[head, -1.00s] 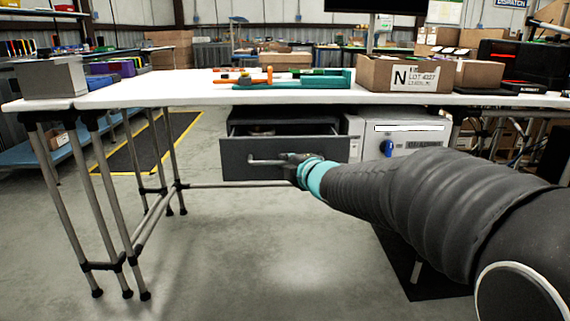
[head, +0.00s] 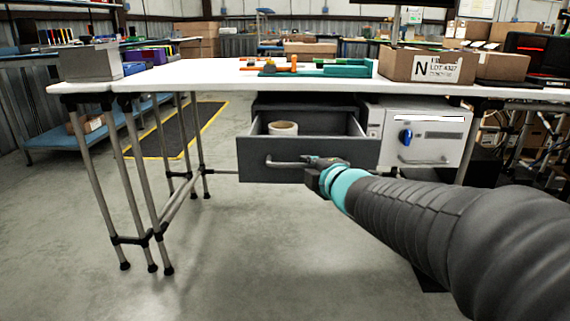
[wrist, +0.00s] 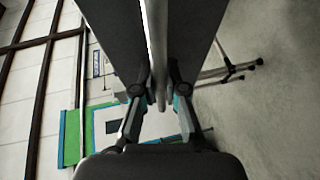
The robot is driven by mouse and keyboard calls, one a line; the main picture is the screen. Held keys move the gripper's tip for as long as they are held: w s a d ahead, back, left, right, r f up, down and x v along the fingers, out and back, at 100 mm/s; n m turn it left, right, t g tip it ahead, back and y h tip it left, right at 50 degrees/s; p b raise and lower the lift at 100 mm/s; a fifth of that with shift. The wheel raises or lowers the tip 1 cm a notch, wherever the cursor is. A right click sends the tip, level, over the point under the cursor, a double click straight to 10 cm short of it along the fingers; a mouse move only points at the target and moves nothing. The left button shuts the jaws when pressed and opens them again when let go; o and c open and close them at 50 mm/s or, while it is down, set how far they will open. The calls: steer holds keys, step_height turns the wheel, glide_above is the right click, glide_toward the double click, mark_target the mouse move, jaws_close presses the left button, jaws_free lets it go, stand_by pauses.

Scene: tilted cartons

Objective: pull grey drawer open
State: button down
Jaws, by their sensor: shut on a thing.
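The grey drawer (head: 262,172) hangs under the white workbench and stands open, pulled out towards me. A roll of tape (head: 283,128) lies inside it. Its bar handle (head: 285,162) runs across the front. My gripper (head: 318,161) is at the right end of the handle. In the wrist view my gripper (wrist: 159,92) has its two fingers on either side of the handle bar (wrist: 160,60), shut on it. The drawer front (wrist: 195,35) fills the upper middle there. The inner back of the drawer is hidden.
A white cabinet (head: 440,138) with a blue knob stands right of the drawer. The workbench top (head: 200,80) carries a carton (head: 395,65), a grey box (head: 90,62) and several tools. The floor (head: 250,250) before the drawer is clear.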

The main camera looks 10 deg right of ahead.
steer(key=c, duration=1.2)
jaws_free()
steer(key=shift+s, duration=0.1)
steer(key=v, duration=1.1)
steer(key=shift+s, duration=0.4)
steer(key=shift+d+r, duration=0.1)
